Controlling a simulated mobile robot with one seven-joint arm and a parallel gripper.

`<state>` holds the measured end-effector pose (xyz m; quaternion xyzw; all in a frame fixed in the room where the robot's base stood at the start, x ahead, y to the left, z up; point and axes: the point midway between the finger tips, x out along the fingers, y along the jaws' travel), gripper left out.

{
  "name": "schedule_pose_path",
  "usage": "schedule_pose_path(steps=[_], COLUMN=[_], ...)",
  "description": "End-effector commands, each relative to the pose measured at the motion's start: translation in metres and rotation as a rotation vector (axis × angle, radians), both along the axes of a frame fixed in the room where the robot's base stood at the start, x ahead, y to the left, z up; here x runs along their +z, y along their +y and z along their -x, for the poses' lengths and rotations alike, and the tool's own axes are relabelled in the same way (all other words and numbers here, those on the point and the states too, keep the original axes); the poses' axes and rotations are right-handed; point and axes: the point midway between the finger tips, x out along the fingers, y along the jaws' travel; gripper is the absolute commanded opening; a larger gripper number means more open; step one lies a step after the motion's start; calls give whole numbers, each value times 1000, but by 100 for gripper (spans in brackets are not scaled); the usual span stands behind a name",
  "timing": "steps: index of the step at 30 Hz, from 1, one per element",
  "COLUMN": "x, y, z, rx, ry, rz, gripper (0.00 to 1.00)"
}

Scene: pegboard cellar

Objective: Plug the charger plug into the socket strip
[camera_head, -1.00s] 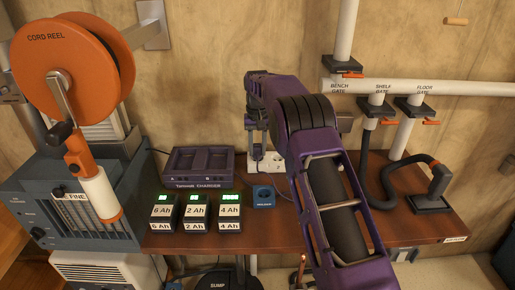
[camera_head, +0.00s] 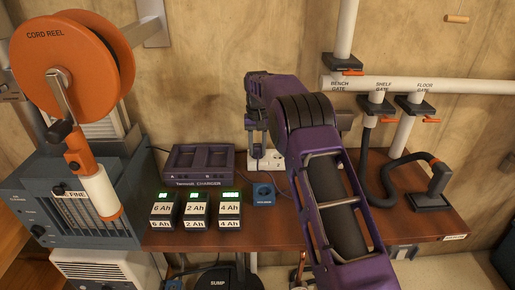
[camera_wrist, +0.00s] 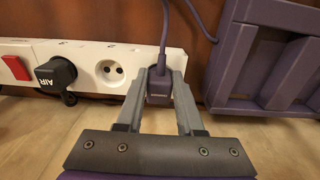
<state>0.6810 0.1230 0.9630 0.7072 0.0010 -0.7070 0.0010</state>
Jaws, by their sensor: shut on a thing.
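My gripper (camera_wrist: 158,82) is shut on the purple charger plug (camera_wrist: 158,98), whose cord (camera_wrist: 164,30) runs up out of the wrist view. The white socket strip (camera_wrist: 92,52) lies behind it, with a round two-hole socket (camera_wrist: 110,71) left of my fingers. The plug is at the strip's right part; whether it touches or enters a socket there is hidden by the plug and fingers. In the head view my gripper (camera_head: 257,158) is at the strip (camera_head: 277,158), and the plug cannot be made out clearly. The purple charger (camera_head: 198,166) stands left of it.
A black AIR plug (camera_wrist: 55,72) sits in the strip beside a red switch (camera_wrist: 16,68). Several labelled batteries (camera_head: 196,208) and a blue box (camera_head: 264,194) stand on the bench in front. A dark hose (camera_head: 389,185) lies at the right. The charger (camera_wrist: 268,60) is close beside my gripper.

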Motion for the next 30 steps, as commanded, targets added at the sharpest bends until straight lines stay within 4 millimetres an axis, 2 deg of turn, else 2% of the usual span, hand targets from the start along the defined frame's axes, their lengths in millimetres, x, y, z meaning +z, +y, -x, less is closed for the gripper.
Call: schedule_pose_path(steps=[30], x=[-9], y=[0], z=[0], rx=[0], ry=[1], rz=[0], gripper=[0])
